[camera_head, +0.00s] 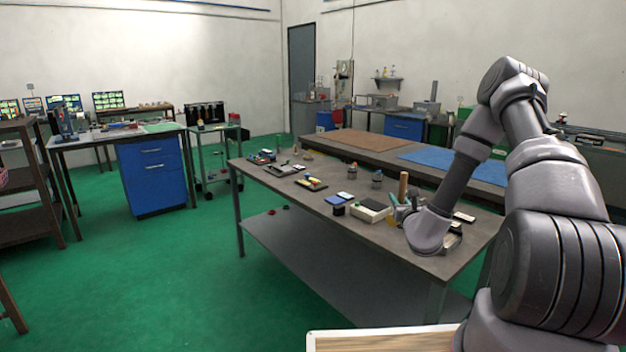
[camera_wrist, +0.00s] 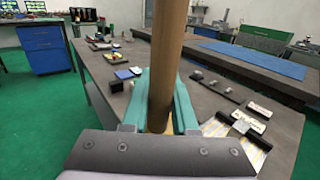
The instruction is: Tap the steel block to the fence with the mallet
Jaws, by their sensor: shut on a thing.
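My gripper (camera_wrist: 161,108) has its two green fingers shut on an upright wooden handle (camera_wrist: 166,50), which I take to be the mallet's. The handle also shows in the head view (camera_head: 403,187), rising above my gripper (camera_head: 400,208) over the right part of the workbench. I cannot tell for sure which is the steel block or the fence.
A second bench behind has a brown mat (camera_head: 350,143) and a blue mat (camera_head: 470,168).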

